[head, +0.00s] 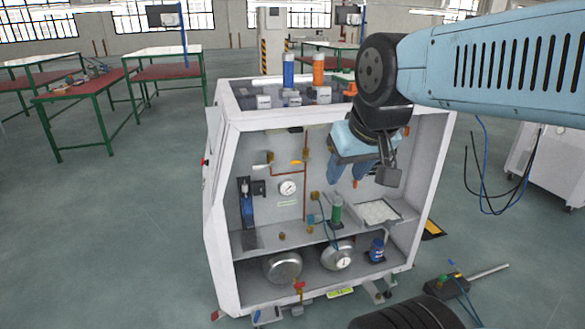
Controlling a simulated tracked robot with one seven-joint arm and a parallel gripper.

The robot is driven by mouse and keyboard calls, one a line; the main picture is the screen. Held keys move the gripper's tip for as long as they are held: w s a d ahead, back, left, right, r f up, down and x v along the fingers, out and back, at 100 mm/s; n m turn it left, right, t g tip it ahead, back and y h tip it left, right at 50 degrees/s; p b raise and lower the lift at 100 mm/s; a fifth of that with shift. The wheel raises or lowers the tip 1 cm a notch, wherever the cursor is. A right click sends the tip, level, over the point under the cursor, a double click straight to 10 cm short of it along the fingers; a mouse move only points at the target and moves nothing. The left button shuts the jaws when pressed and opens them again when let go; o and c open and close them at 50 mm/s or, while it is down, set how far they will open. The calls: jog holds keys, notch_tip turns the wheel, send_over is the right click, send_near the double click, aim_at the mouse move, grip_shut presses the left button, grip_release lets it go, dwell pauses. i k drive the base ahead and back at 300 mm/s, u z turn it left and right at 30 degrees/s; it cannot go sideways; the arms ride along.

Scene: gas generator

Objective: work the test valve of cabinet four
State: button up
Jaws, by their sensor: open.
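An open-fronted white cabinet (226,200) stands in the middle of the head view. A copper pipe (304,190) inside carries small valve fittings, including one with an orange handle (296,162). A round gauge (287,188) sits below it. A red-handled valve (299,286) is at the cabinet's lower front edge. I cannot tell which is the test valve, and the cabinet number is not readable. My gripper (367,174) is open at the cabinet's upper right opening, to the right of the copper pipe. It appears empty and hides part of the back wall; contact cannot be told.
A green cylinder (337,208) and a white tray (376,212) are on the inner shelf. Two round metal vessels (283,267) and a blue container (376,250) are below. Blue and orange cylinders (318,68) stand on top. Green-legged tables (100,85) are at left; floor left is clear.

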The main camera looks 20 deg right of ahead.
aim_at(300, 161)
jog(key=k, duration=1)
jog(key=u, duration=0.5)
jog(key=i, duration=1.7)
jog(key=z, duration=0.55)
jog(key=k, duration=0.85)
jog(key=z, duration=0.1)
jog(key=i, duration=0.7)
jog(key=u, duration=0.05)
